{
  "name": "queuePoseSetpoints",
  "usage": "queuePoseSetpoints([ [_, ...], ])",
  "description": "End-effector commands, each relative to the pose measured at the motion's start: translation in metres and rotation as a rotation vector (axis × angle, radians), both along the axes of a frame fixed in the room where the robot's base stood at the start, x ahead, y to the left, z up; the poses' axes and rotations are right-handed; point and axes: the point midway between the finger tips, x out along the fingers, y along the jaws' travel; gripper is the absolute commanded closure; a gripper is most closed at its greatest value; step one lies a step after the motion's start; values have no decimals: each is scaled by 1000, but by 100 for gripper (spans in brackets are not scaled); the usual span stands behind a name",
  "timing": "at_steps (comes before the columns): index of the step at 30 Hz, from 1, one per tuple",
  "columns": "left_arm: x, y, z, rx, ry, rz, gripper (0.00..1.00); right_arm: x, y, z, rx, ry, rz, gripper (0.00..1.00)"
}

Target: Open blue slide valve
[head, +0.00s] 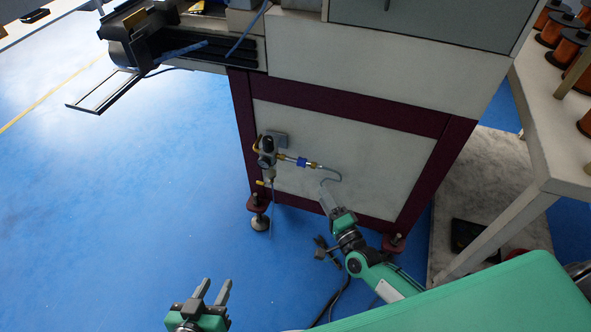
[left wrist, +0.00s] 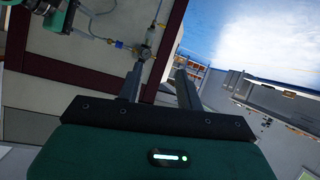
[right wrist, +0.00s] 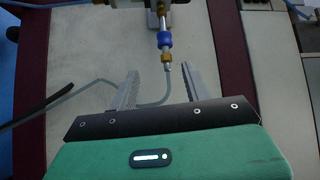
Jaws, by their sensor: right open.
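The blue slide valve (head: 302,162) sits on a small air line on the machine's lower white panel, between brass fittings. In the right wrist view the blue valve (right wrist: 165,39) is at the top centre, beyond my fingertips, and in the left wrist view it is small (left wrist: 119,44). My right gripper (head: 327,190) is open and empty, below and right of the valve, apart from it. Its open fingers (right wrist: 162,80) spread either side of the grey hose below the valve. My left gripper (head: 215,286) is open and empty over the blue floor, well away from the valve.
A regulator with a black knob (head: 267,145) stands left of the valve. A grey hose (head: 335,173) curves from its right end. The machine's red frame (head: 247,130) and feet surround the panel. A white table (head: 555,150) with copper spools is at right. Floor at left is clear.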

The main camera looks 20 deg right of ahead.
Motion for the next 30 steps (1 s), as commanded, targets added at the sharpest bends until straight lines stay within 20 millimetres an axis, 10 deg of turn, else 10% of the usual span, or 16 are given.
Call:
queuePoseSetpoints([
  [30, 9, -13, 28, -114, -219, 15, 64, 132, 27, 20, 30, -15, 1, 51],
])
